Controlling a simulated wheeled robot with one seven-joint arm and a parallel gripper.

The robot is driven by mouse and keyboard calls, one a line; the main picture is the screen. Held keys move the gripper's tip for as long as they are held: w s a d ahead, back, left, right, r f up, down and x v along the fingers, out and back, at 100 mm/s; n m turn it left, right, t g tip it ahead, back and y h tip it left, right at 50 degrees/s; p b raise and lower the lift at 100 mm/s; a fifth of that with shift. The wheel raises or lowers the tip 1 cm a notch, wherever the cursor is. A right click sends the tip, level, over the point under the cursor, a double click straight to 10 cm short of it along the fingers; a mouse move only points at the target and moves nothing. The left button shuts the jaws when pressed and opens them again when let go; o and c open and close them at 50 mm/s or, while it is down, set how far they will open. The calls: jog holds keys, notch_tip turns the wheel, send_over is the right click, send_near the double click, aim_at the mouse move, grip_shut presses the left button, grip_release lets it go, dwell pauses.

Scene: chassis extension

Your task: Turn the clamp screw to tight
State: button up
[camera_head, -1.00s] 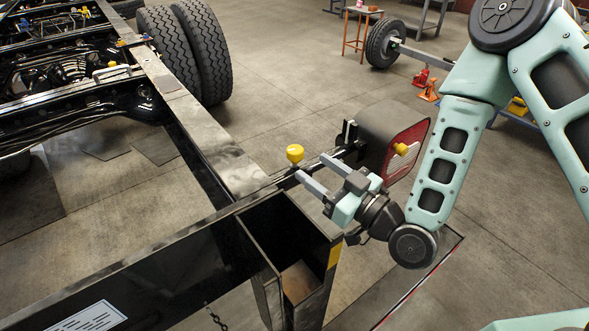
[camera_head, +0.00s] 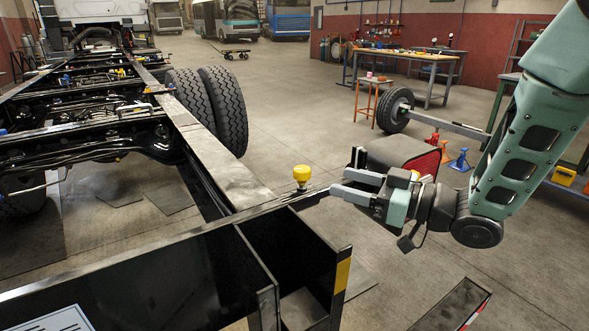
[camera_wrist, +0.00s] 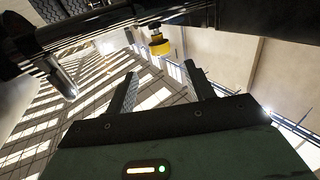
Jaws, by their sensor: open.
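A yellow knob (camera_head: 302,174), which looks like the clamp screw's head, stands upright on the dark frame rail near its end. In the wrist view the yellow knob (camera_wrist: 159,47) shows beyond the fingertips, roughly centred between them, below a dark beam. My gripper (camera_head: 339,181) is open and empty, right of the knob and apart from it, its fingers pointing left toward it. Its two fingers also show in the wrist view (camera_wrist: 160,72). I cannot read how tight the screw is.
The black chassis frame (camera_head: 205,155) fills the left, with dual tyres (camera_head: 212,108) behind it. A dark housing with a red lamp (camera_head: 425,160) sits just behind my gripper. A workbench (camera_head: 410,62) and loose wheel (camera_head: 395,110) stand farther back.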

aim_at(302, 176)
jog(key=p+x, duration=0.1)
jog(key=x, duration=1.1)
jog(key=shift+a, duration=0.15)
jog(key=shift+f, duration=0.1)
jog(key=c, duration=1)
